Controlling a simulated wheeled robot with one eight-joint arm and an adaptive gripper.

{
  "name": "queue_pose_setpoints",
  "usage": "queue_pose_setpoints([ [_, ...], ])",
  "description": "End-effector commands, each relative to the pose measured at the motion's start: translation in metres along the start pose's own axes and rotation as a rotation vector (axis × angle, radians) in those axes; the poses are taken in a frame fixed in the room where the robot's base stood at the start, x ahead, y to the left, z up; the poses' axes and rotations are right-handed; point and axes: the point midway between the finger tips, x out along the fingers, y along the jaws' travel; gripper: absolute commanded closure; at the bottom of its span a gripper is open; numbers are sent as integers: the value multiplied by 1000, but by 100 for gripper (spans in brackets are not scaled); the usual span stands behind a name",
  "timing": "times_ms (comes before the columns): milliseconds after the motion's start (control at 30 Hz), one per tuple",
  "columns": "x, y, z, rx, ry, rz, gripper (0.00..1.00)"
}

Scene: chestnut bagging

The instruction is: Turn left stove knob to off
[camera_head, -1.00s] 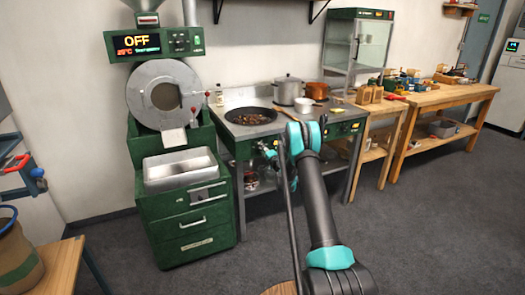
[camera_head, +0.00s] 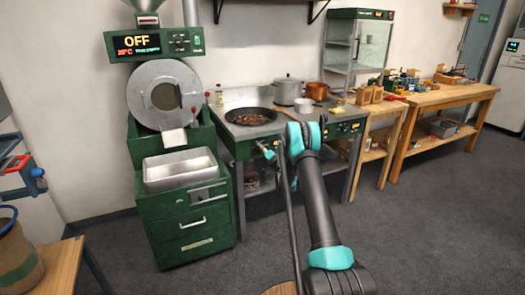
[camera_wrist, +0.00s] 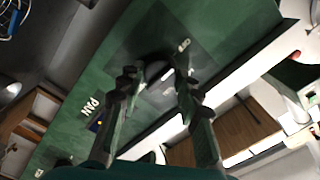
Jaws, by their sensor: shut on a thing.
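The stove (camera_head: 300,128) stands against the back wall with a green front panel. In the wrist view its panel (camera_wrist: 80,70) fills much of the picture and carries a white "PAN" label. A dark knob (camera_wrist: 153,66) sits on the panel between my fingertips. My gripper (camera_wrist: 160,76) is shut on this knob, one finger on each side. In the head view my gripper (camera_head: 268,152) is small at the left part of the stove front, and the knob is hidden there.
A green roaster (camera_head: 165,95) showing "OFF" stands close on the left. A wooden bench (camera_head: 440,100) is at right.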

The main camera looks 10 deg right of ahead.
Motion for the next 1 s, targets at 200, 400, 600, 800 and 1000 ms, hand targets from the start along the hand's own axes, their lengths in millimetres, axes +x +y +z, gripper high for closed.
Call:
queue_pose_setpoints([
  [200,0,0,1,0,-2,-1,46],
  [400,0,0,1,0,-1,0,45],
  [600,-6,0,0,1,0,0,45],
  [800,-38,0,0,1,0,0,45],
  [1000,-80,0,0,1,1,1,45],
])
